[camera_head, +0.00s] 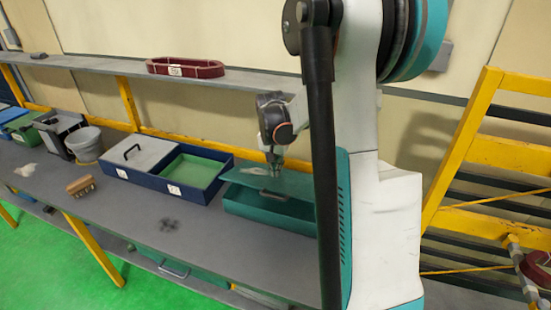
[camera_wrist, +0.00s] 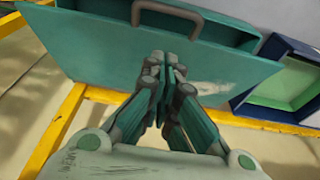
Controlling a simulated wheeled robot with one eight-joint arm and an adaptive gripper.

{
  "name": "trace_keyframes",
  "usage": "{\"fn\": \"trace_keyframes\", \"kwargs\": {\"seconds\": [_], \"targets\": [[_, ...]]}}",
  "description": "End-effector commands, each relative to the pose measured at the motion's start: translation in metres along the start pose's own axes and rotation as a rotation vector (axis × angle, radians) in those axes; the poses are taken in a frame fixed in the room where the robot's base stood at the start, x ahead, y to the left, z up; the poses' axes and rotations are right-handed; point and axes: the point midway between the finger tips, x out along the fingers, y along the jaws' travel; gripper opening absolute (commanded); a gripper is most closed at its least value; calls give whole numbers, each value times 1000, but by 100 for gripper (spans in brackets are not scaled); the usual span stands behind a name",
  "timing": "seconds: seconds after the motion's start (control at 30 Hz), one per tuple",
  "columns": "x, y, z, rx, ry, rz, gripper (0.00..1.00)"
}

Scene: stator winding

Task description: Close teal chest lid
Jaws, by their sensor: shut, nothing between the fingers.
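The teal chest (camera_head: 262,213) stands on the workbench, just left of my arm. Its lid (camera_head: 300,184) is partly open, slanting above the box, with a dark gap under its front edge. A handle (camera_head: 270,194) sits at the lid's front edge. In the wrist view the lid (camera_wrist: 90,50) fills much of the picture, with its handle (camera_wrist: 195,18) at the top. My gripper (camera_head: 275,170) is shut and empty over the lid's outer face; its fingertips (camera_wrist: 168,62) point at the lid. I cannot tell whether they touch it. My arm hides the chest's right end.
A blue box (camera_head: 165,188) with a grey handled lid (camera_head: 140,158) and green compartment (camera_head: 192,172) is left of the chest. A yellow frame (camera_head: 480,150) stands right.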

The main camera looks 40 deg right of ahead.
Motion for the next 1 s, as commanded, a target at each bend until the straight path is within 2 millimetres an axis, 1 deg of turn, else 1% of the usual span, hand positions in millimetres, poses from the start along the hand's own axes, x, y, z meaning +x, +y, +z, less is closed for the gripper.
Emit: {"fn": "trace_keyframes", "kwargs": {"seconds": [0.03, 0.1, 0.2, 0.3, 0.5, 0.87, 1.0], "targets": [[11, 0, 0, 0, 0, 0, 0], [24, 0, 0, 0, 0, 0, 0], [32, 0, 13, -1, 0, 0, 0], [40, 0, 21, -1, 0, 0, 0], [46, 0, 28, -1, 0, 0, 0], [48, 0, 29, -1, 3, 0, 0], [59, 0, 38, -1, 36, 1, 0]]}}
